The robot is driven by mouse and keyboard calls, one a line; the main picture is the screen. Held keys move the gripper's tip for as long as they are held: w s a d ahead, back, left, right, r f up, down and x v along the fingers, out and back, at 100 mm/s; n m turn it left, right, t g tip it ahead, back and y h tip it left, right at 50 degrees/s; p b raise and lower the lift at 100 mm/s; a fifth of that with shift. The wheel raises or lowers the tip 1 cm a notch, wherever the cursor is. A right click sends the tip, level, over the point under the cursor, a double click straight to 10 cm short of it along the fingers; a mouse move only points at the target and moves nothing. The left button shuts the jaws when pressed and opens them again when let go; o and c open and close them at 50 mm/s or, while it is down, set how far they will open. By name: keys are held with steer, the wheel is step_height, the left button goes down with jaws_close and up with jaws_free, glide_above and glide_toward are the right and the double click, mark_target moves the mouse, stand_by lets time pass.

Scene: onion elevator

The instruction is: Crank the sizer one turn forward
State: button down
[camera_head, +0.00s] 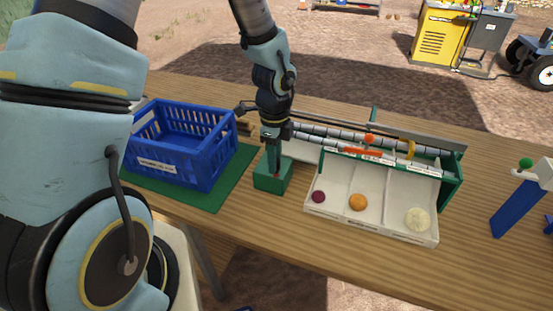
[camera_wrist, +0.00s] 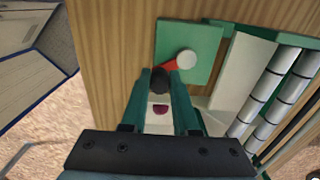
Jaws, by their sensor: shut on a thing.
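The sizer (camera_head: 380,152) stands on the table with grey rollers that also show in the wrist view (camera_wrist: 272,88). At its left end is a green crank housing (camera_head: 272,178); the wrist view shows its green plate (camera_wrist: 205,42), a pale round hub (camera_wrist: 186,59) and a short red crank arm (camera_wrist: 169,66). My gripper (camera_wrist: 159,76) is shut on the black crank knob (camera_wrist: 157,82) at the end of that arm. In the head view my gripper (camera_head: 274,150) is low over the housing, and the knob is hidden there.
A blue crate (camera_head: 190,172) stands left on a green mat (camera_head: 215,199). A white three-part tray (camera_head: 335,213) holds a purple onion (camera_head: 318,197), an orange-brown onion (camera_head: 358,202) and a pale onion (camera_head: 418,218). A blue stand with a green ball (camera_head: 526,163) is at right.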

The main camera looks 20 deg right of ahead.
steer(key=shift+w+a+r, duration=0.15)
steer(key=shift+w+a, duration=0.2)
steer(key=shift+w, duration=0.15)
steer(key=shift+a, duration=0.1)
steer(key=shift+w+a+p, duration=0.25)
steer(key=shift+w+p, duration=0.05)
steer(key=shift+p, duration=0.05)
steer(key=c, duration=1)
jaws_free()
steer(key=o, duration=0.4)
steer(key=shift+s+a, duration=0.1)
steer(key=shift+s, duration=0.05)
